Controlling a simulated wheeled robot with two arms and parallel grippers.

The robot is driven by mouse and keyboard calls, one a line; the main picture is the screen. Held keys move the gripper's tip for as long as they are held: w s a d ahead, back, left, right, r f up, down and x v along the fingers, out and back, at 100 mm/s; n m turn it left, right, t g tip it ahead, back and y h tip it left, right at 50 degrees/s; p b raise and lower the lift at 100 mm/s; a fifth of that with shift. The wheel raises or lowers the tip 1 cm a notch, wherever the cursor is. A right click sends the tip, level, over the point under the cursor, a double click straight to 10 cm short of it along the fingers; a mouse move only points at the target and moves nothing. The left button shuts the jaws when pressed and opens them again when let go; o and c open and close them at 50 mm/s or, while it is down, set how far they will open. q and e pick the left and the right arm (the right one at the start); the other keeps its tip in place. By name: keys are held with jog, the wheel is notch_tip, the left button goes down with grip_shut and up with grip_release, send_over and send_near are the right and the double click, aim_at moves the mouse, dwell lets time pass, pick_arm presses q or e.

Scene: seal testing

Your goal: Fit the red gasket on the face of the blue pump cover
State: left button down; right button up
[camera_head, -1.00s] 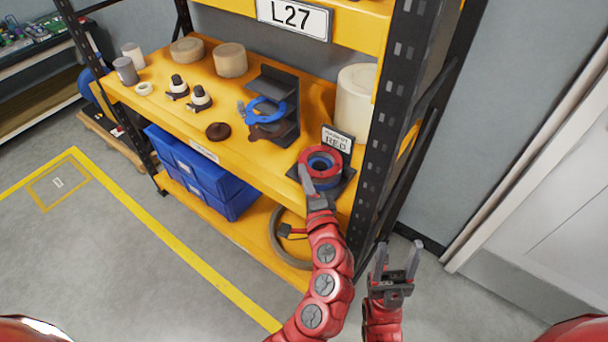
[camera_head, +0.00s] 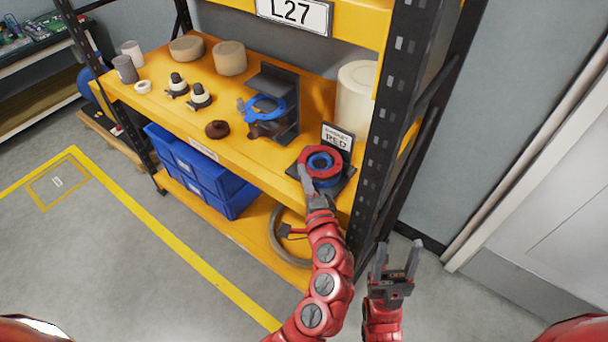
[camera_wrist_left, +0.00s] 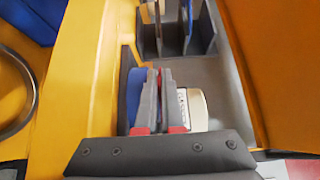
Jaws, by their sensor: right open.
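The red gasket (camera_head: 308,158) is a ring over the blue pump cover (camera_head: 322,162), which shows through its opening and below it. The cover is on a black base on the right of the shelf. My left gripper (camera_head: 306,178) is at the gasket's near left edge. In the left wrist view the fingers (camera_wrist_left: 158,100) are close together with a thin reddish strip between them, and blue of the cover (camera_wrist_left: 134,96) shows at their left. I cannot tell whether the gasket touches the cover. My right gripper (camera_head: 400,258) is open and empty, right of the shelf.
A sign reading "RED" (camera_head: 338,138) stands behind the cover. A black rack (camera_head: 285,90) with a blue ring (camera_head: 266,108) is to the left. A pale cylinder (camera_head: 356,102) and black shelf post (camera_head: 388,120) are close on the right.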

pick_arm(q)
jog(key=c, duration=1)
grip_release()
jog(key=shift+f, duration=0.1)
jog(key=shift+f, duration=0.15)
jog(key=shift+s+a, duration=0.1)
jog(key=shift+s, duration=0.05)
jog(key=shift+s+a+f, duration=0.1)
jog(key=shift+s+a, duration=0.3)
jog(key=shift+s, duration=0.15)
jog(key=shift+s+a+r, duration=0.2)
jog(key=shift+s+a, duration=0.15)
jog(key=shift+s, duration=0.1)
jog(key=shift+s+a+r+p, duration=0.1)
jog(key=shift+s+a+p, duration=0.3)
jog(key=shift+s+a, duration=0.4)
jog(key=shift+s+d, duration=0.1)
jog(key=shift+d, duration=0.05)
